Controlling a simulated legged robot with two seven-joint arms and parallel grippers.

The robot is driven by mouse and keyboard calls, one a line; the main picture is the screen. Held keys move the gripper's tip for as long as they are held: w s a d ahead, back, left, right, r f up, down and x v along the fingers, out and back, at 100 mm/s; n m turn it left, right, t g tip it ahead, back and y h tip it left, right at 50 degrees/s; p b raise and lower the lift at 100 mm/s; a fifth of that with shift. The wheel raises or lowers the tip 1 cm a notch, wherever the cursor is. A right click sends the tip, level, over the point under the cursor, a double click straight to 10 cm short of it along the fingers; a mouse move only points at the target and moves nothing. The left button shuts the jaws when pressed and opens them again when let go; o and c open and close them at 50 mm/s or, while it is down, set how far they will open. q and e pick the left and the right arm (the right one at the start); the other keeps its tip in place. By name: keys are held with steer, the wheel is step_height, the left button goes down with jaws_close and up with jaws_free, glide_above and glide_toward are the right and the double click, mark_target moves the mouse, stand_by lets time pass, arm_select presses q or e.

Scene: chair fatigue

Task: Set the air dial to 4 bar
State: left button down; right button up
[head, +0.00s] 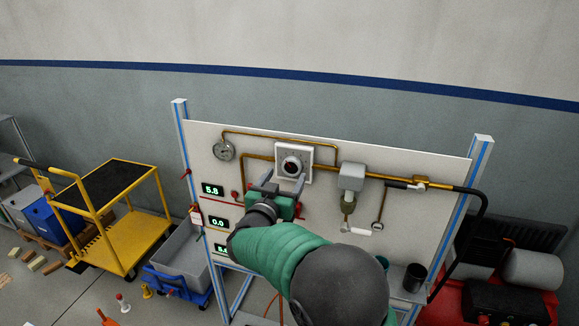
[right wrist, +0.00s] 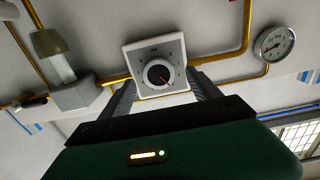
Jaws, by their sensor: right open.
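The air dial (head: 292,165) is a round dark knob with a red mark on a square white plate, mounted on the white panel. It also shows in the right wrist view (right wrist: 159,74), straight ahead between the fingers. My right gripper (head: 283,183) is open, with its two fingers pointing at the dial from below. Its fingers also show in the right wrist view (right wrist: 160,92), one on each side of the plate's lower part. I cannot tell whether they touch the plate. The scale's numbers are too small to read. My left gripper is not in view.
A round gauge (head: 223,150) and brass pipes (head: 265,135) are on the panel, with a grey filter unit (head: 352,177) right of the dial. Green readouts (head: 213,190) show 5.8 and 0.0; a lower one is partly hidden. A yellow cart (head: 133,242) stands left.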

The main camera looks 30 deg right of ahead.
mark_target(291, 168)
steer(key=x, duration=0.4)
steer(key=shift+w+d+r, duration=0.15)
steer(key=shift+d+r, duration=0.05)
steer(key=shift+r, duration=0.1)
steer(key=shift+w+d, duration=0.25)
steer(key=shift+d, duration=0.05)
steer(key=shift+w+d+f, duration=0.2)
steer(key=shift+d+f, duration=0.05)
steer(key=shift+d, duration=0.2)
steer(key=shift+s+a+r, duration=0.1)
steer(key=shift+a, duration=0.05)
steer(key=c, duration=1.4)
steer(key=shift+o, duration=0.2)
steer(key=shift+m, duration=0.3)
